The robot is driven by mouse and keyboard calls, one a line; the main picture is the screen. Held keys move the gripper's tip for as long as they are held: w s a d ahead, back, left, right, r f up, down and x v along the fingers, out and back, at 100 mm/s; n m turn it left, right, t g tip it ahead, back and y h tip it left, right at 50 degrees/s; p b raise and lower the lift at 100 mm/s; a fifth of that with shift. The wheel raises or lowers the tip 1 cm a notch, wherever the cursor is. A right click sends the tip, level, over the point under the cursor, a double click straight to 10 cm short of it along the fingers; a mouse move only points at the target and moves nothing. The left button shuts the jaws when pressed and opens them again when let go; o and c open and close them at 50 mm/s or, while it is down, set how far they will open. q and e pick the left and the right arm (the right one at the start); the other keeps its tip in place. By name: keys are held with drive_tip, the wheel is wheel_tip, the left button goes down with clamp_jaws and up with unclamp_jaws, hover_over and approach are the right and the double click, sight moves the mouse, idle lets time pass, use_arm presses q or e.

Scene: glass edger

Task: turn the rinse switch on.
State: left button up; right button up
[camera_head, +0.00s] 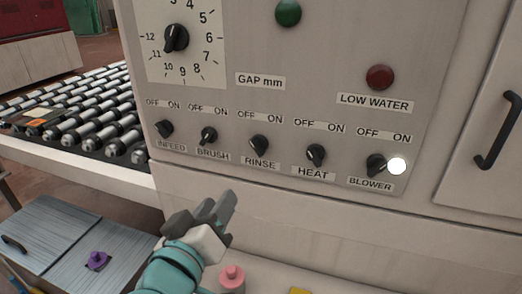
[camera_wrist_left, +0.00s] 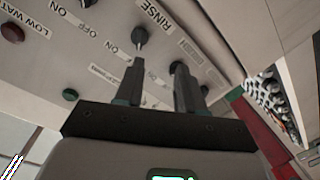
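The rinse switch (camera_head: 259,145) is a black knob in the middle of the lower row on the pale panel, between an OFF/ON label and its RINSE label. I cannot tell surely which way it points. In the left wrist view the rinse switch (camera_wrist_left: 140,37) shows upside down beyond the fingertips, beside RINSE. My left gripper (camera_head: 221,205) is below the row in the head view, apart from the switch. Its fingers (camera_wrist_left: 158,68) stand apart with nothing between them. My right gripper is not in view.
Brush (camera_head: 208,135) and heat (camera_head: 316,154) knobs flank the switch closely. A white lit spot (camera_head: 397,166) is beside the blower knob (camera_head: 376,165). A roller conveyor (camera_head: 90,105) lies left. A pink object (camera_head: 231,277) is below my left gripper in the picture.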

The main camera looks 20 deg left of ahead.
use_arm(q)
wheel_tip(320, 180, up, 2)
drive_tip(key=s+r+t, duration=0.1)
drive_tip(key=s, duration=0.1)
drive_tip(key=p, duration=0.6)
approach(254, 147)
drive_tip(key=shift+h, duration=0.4)
drive_tip(key=w, duration=0.6)
drive_tip(key=shift+w+a, duration=0.15)
drive_tip(key=shift+w, duration=0.15)
drive_tip(key=shift+w+r, duration=0.1)
drive_tip(key=shift+w, duration=0.8)
drive_tip(key=shift+s, duration=0.15)
drive_tip(key=shift+c, duration=0.9)
clamp_jaws()
